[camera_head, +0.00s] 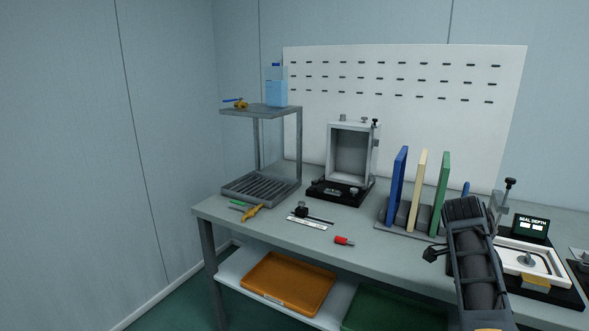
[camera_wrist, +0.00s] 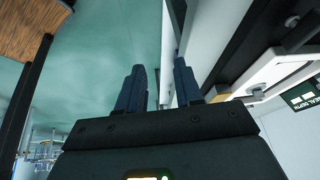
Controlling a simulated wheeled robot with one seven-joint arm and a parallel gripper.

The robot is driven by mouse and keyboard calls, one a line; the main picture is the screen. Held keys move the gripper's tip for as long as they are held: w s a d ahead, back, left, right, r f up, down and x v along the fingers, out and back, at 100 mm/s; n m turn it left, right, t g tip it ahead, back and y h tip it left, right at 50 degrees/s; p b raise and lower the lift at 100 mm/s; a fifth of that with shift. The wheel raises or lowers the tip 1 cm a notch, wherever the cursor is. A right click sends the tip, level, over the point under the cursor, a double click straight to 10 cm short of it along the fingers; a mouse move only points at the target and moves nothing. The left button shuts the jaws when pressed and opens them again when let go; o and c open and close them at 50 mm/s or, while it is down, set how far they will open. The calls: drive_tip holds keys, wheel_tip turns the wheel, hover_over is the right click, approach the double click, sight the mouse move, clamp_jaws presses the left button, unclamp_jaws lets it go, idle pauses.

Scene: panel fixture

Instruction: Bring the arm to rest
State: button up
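My arm (camera_head: 474,262) reaches up at the right of the head view, in front of the bench and left of the seal depth fixture. My gripper (camera_wrist: 160,72) shows in the wrist view with its two dark fingers apart. Nothing is between the fingers. Green floor and a pale bench edge lie beyond them. The fingers are hard to make out in the head view. My arm hides part of the bench's right side.
The bench (camera_head: 365,252) carries a grey rack (camera_head: 262,187), a framed fixture (camera_head: 349,160), upright coloured panels (camera_head: 398,190) and a seal depth fixture (camera_head: 530,262) close to my arm. An orange tray (camera_head: 288,282) sits on the lower shelf. Floor at left is clear.

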drive_tip(key=s+f+n+t+h, duration=0.1)
drive_tip(key=s+f+n+t, duration=0.15)
drive_tip(key=s+f, duration=0.35)
drive_tip(key=s+f+n+t+h, duration=0.1)
drive_tip(key=s+f+n, duration=0.25)
drive_tip(key=f, duration=0.45)
drive_tip(key=s+a+f+n+t+y, duration=0.1)
drive_tip(key=s+a+f+n+t, duration=0.2)
drive_tip(key=s, duration=0.4)
drive_tip(key=s+a+f+n+t+y, duration=0.1)
drive_tip(key=s+a+n+t, duration=0.2)
drive_tip(key=s+a+n, duration=0.3)
drive_tip(key=s+a+r+n+t+y, duration=0.25)
drive_tip(key=s+a+r, duration=0.2)
drive_tip(key=s, duration=0.35)
drive_tip(key=s+a+r+n+t+y, duration=0.1)
drive_tip(key=s+a+r+n, duration=0.3)
drive_tip(key=s, duration=0.4)
drive_tip(key=s+a+r+t, duration=0.1)
drive_tip(key=s+a+r, duration=0.1)
drive_tip(key=r, duration=0.3)
drive_tip(key=s+a+r+n+t+y, duration=0.1)
drive_tip(key=s+a+r, duration=0.1)
drive_tip(key=r, duration=0.3)
drive_tip(key=s+a+r+t, duration=0.1)
drive_tip(key=s+a+r, duration=0.1)
drive_tip(key=s+r, duration=0.2)
drive_tip(key=shift+s+a+r, duration=0.25)
drive_tip(key=shift+r, duration=0.6)
drive_tip(key=shift+o, duration=0.5)
